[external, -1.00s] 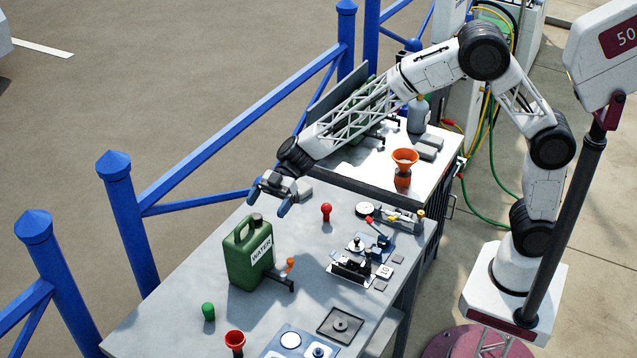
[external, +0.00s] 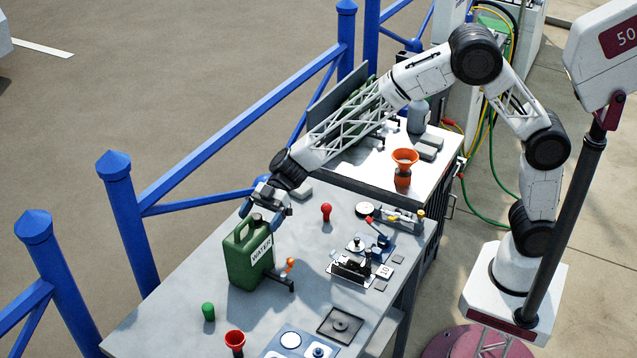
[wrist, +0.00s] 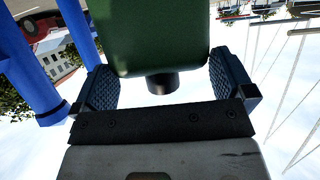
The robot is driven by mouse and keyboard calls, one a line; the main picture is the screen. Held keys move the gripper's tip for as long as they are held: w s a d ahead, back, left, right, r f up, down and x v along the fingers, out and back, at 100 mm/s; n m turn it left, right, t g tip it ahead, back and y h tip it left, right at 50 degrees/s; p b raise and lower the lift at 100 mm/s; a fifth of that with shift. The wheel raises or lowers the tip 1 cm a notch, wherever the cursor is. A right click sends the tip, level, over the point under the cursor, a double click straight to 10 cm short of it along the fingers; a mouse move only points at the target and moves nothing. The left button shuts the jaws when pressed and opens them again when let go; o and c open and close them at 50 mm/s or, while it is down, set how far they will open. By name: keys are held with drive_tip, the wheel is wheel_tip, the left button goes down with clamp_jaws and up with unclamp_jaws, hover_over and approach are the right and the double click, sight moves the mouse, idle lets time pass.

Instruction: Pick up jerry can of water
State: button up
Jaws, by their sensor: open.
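The green jerry can (external: 240,262) with a white "WATER" label stands upright on the grey table, left of its middle. My gripper (external: 262,212) is at the top of the can, with its blue fingers spread at the can's upper end. In the wrist view, the can's green body (wrist: 150,38) and its dark cap (wrist: 162,84) lie between the two open finger pads of my gripper (wrist: 164,85). A gap shows between the cap and each pad. The can's handle is partly hidden behind my gripper in the external view.
A red knob (external: 326,211) stands farther back. A blue railing (external: 128,220) runs along the table's left.

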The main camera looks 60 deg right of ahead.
drive_tip(key=shift+x, duration=1.45)
drive_tip(key=shift+c, duration=0.2)
drive_tip(key=c, duration=1.4)
drive_tip(key=shift+r, duration=0.1)
drive_tip(key=shift+c, duration=0.3)
